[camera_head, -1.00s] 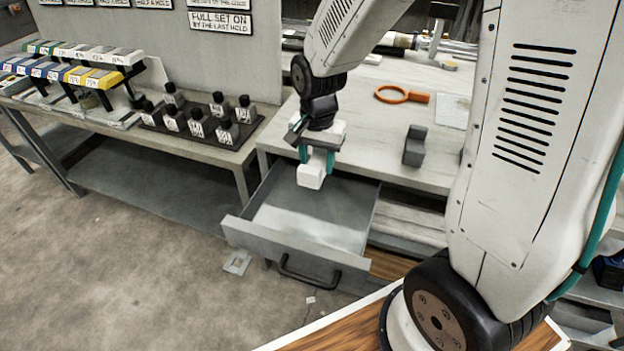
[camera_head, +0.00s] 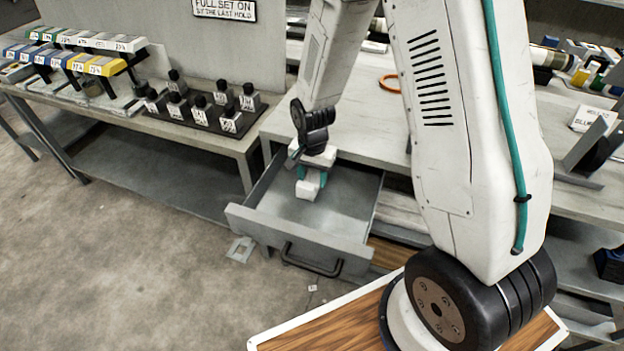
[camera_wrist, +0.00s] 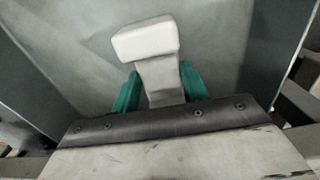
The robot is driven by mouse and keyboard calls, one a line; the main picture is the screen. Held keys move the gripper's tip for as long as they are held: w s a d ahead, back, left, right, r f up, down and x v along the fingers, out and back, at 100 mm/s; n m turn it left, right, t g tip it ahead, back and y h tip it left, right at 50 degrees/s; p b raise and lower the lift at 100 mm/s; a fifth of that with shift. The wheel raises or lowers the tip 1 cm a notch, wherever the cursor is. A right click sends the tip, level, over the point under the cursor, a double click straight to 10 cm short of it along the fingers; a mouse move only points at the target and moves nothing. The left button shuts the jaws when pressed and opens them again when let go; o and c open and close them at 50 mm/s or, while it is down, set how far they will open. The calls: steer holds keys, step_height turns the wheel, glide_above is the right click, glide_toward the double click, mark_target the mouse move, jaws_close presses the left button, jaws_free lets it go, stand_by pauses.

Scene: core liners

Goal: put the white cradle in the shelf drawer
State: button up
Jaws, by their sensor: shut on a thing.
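The white cradle (camera_head: 307,189) is a small pale block, held between the teal fingers of my gripper (camera_head: 312,175). In the wrist view the cradle (camera_wrist: 146,42) stands out beyond the fingertips of my gripper (camera_wrist: 157,88), with a wide end and a narrower neck between the fingers. The grey shelf drawer (camera_head: 262,223) is pulled open under the bench top, its dark handle at the front. The cradle is over the drawer's inside, near its back. I cannot tell whether the cradle touches the drawer floor.
A tray of black-knobbed weights (camera_head: 203,112) stands on the left bench. Yellow and blue labelled blocks (camera_head: 95,66) sit on a rack at the far left. An orange ring (camera_head: 389,83) lies on the bench behind my arm. The drawer's front part is empty.

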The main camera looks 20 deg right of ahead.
mark_target(313, 181)
steer(key=shift+s+f, duration=0.15)
steer(key=shift+f, duration=0.45)
steer(key=o, duration=1)
steer(key=shift+f, duration=0.15)
step_height(313, 181, up, 12)
steer(key=r, duration=0.1)
steer(key=s+d+r+n, duration=0.1)
steer(key=s+r+n, duration=0.3)
steer(key=s+r, duration=0.85)
steer(key=s+r+n, duration=0.1)
steer(key=s+r, duration=0.1)
steer(key=s, duration=0.2)
steer(key=s+r+n, duration=0.2)
steer(key=s+r, duration=0.1)
steer(key=s, duration=0.1)
steer(key=s+d+r+n+t, duration=0.1)
steer(key=s+r+n, duration=0.1)
steer(key=s, duration=0.2)
steer(key=shift+s+r, duration=0.15)
steer(key=shift+s, duration=0.05)
